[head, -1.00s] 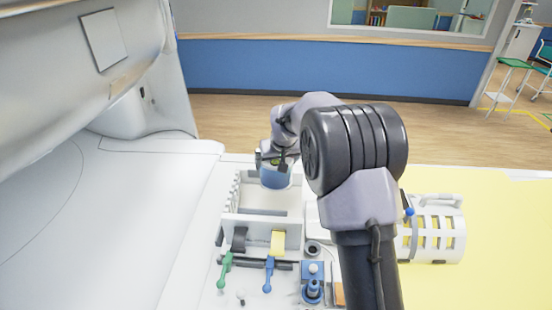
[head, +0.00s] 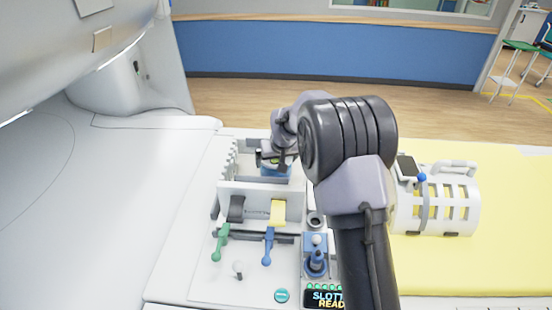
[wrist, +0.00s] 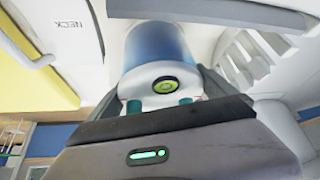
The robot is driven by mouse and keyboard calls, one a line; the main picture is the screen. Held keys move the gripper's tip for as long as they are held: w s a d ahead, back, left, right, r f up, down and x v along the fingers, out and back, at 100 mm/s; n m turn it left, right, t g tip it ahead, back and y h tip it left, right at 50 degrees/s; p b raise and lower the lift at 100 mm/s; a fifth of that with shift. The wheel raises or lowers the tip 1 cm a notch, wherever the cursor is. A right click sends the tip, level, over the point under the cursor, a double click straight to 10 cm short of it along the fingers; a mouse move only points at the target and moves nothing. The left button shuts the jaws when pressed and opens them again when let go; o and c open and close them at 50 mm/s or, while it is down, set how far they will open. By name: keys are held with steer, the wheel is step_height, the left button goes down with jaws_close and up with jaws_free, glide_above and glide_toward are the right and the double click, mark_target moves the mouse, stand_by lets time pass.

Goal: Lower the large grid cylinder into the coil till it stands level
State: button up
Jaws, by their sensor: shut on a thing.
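My gripper (head: 274,157) is shut on a blue cylinder with a white top, which I take to be the large grid cylinder (head: 277,172). In the wrist view the cylinder (wrist: 158,45) sits between the jaws, its white end with a green-and-black round mark facing the camera. In the head view it is low over or inside an open white box (head: 262,199) with a comb-like left side. The box's front wall hides its lower end, so I cannot tell whether it touches the floor. A white slotted cage (head: 440,229), perhaps the coil, lies at the right.
Green (head: 222,240) and blue (head: 268,245) levers stand in front of the box. A blue-based stand (head: 316,262) and a dark display (head: 325,297) are beside them. A yellow mat (head: 505,245) lies at the right, the white scanner (head: 60,60) at the left.

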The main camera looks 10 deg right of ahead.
steer(key=shift+f, duration=0.5)
steer(key=shift+s+b, duration=0.1)
steer(key=shift+b, duration=0.4)
steer(key=shift+f+b, duration=0.45)
steer(key=shift+f, duration=0.1)
stand_by(0.4)
steer(key=o, duration=1.7)
steer(key=shift+s, duration=0.1)
